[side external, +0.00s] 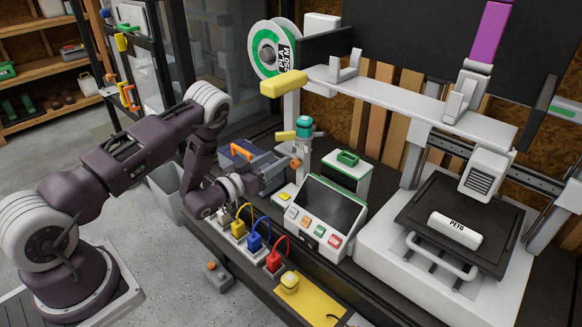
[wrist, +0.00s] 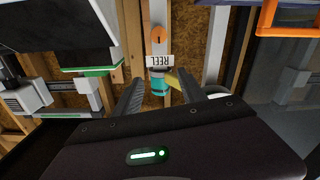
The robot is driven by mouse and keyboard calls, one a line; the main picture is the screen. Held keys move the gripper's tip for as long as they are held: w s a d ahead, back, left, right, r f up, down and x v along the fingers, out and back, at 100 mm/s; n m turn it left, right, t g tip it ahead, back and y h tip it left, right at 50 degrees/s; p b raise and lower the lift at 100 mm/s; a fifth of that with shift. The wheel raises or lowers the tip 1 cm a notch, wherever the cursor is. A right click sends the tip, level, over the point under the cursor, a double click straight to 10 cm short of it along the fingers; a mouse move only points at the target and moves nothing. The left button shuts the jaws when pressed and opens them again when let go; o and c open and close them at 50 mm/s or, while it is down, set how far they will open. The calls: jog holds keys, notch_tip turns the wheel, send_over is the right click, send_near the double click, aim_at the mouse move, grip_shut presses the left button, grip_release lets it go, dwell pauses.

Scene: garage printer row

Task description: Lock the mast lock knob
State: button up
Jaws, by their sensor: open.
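A pale mast (side external: 290,105) stands behind the console. It carries a teal part (side external: 303,126) with a yellow lever (side external: 285,135) sticking out to the left, and an orange knob-like part (side external: 295,163) lower down. In the wrist view, which is upside down, the teal part (wrist: 160,82), the orange part (wrist: 158,35) and a REEL label (wrist: 160,61) line up on the mast. No label names the mast lock knob, so I cannot tell which part it is. My gripper (side external: 283,168) is open and empty beside the mast, its fingers (wrist: 160,80) apart.
A console (side external: 330,205) with coloured buttons stands right of my gripper. A blue toolbox-like case (side external: 238,152) with an orange handle is behind it. Coloured plugs (side external: 255,240) with cables sit in front. A spool (side external: 268,52) and yellow bar end (side external: 284,82) hang above.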

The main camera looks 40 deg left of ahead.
send_near(293, 165)
jog(key=w, duration=0.9)
grip_shut()
